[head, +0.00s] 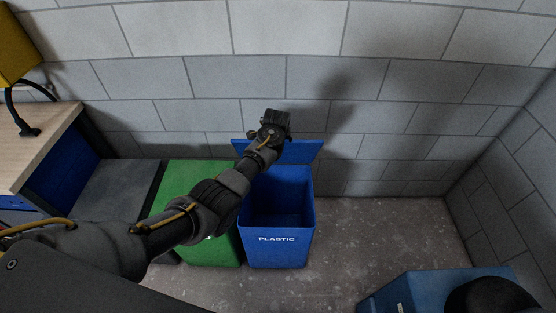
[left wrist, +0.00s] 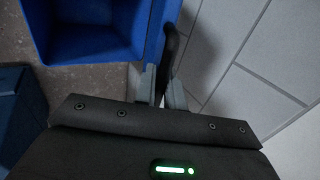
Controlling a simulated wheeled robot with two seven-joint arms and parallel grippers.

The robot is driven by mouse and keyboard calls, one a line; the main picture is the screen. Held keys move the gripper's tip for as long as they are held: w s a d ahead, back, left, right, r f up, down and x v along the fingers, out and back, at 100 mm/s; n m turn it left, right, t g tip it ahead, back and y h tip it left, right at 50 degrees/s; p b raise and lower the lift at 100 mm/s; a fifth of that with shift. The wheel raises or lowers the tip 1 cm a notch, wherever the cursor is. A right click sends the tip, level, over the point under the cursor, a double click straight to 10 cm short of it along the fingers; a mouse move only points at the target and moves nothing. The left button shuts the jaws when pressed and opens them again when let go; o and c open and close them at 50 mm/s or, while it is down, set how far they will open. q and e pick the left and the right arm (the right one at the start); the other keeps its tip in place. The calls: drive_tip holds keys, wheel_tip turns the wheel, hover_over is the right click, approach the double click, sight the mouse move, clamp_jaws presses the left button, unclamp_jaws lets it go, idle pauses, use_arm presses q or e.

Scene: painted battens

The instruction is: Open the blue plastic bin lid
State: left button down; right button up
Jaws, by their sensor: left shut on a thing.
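The blue plastic bin (head: 277,254), marked PLASTIC, stands on the floor with its mouth uncovered and its inside showing. Its blue lid (head: 303,151) is raised at the back, near the wall, partly hidden by my left arm. My left gripper (head: 272,126) is at the lid's upper edge. In the left wrist view its fingers (left wrist: 162,88) are shut on a dark handle (left wrist: 171,47) beside the lid, which shows nearly edge-on. The bin's open mouth (left wrist: 95,50) also shows there. My right gripper is not in view.
A green bin (head: 185,177) stands close on the left, and a grey one (head: 110,192) beyond it. A wooden-topped desk (head: 35,150) is at far left. A blue box (head: 425,285) is at lower right. The floor (head: 380,230) right of the bin is clear.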

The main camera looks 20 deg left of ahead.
use_arm(q)
drive_tip(key=w, duration=0.1)
drive_tip(key=w+b, duration=0.2)
drive_tip(key=shift+a+r+g, duration=0.3)
drive_tip(key=shift+a+r, duration=0.1)
drive_tip(key=shift+w+a+r+b, duration=0.1)
drive_tip(key=shift+w+r+b, duration=0.25)
drive_tip(key=shift+b, duration=0.15)
drive_tip(key=shift+r, duration=0.1)
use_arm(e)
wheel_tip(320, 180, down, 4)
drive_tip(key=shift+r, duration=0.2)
use_arm(q)
drive_tip(key=shift+a, duration=0.1)
